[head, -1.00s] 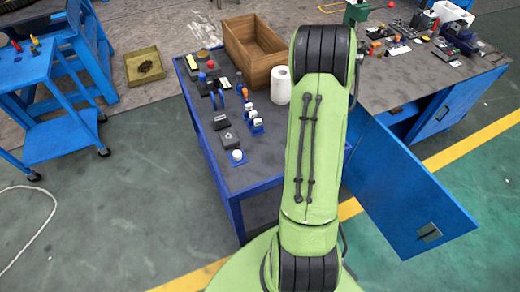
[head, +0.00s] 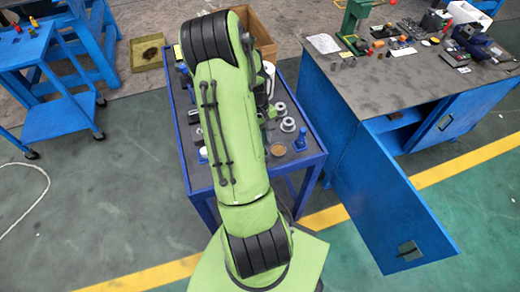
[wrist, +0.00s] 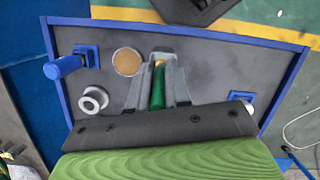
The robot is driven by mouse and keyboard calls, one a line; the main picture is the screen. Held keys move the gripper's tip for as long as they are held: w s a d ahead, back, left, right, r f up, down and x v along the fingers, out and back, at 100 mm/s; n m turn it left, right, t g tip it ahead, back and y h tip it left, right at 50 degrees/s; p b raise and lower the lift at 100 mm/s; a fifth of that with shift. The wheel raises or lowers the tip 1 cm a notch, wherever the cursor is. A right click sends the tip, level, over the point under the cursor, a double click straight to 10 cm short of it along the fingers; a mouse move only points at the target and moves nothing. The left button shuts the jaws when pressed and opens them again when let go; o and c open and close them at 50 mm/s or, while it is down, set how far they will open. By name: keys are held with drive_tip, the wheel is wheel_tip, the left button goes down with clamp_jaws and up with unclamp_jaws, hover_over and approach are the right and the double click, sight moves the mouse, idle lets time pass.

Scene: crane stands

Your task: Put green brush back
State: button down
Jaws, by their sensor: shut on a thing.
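My gripper (wrist: 161,68) is seen in the wrist view, above the dark tabletop with a blue rim. The rest of the brush is hidden. In the head view my arm hides both the gripper and the brush. The table (head: 205,206) stands in front of me, partly covered by my arm.
A brown disc (wrist: 127,61), a pale ring (wrist: 94,99), a blue holder (wrist: 85,56) and another blue holder (wrist: 240,97) lie around the gripper. A workbench (head: 365,88) with an open blue door (head: 400,205) stands right. A blue cart (head: 62,95) stands left.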

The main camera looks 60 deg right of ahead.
drive_tip(key=x, duration=0.4)
drive_tip(key=shift+w+d+f+b, duration=0.15)
drive_tip(key=shift+w+d+b, duration=0.15)
drive_tip(key=shift+w, duration=0.1)
drive_tip(key=shift+f, duration=0.2)
drive_tip(key=c, duration=1.1)
unclamp_jaws()
drive_tip(key=shift+o, duration=0.2)
drive_tip(key=shift+r, duration=0.1)
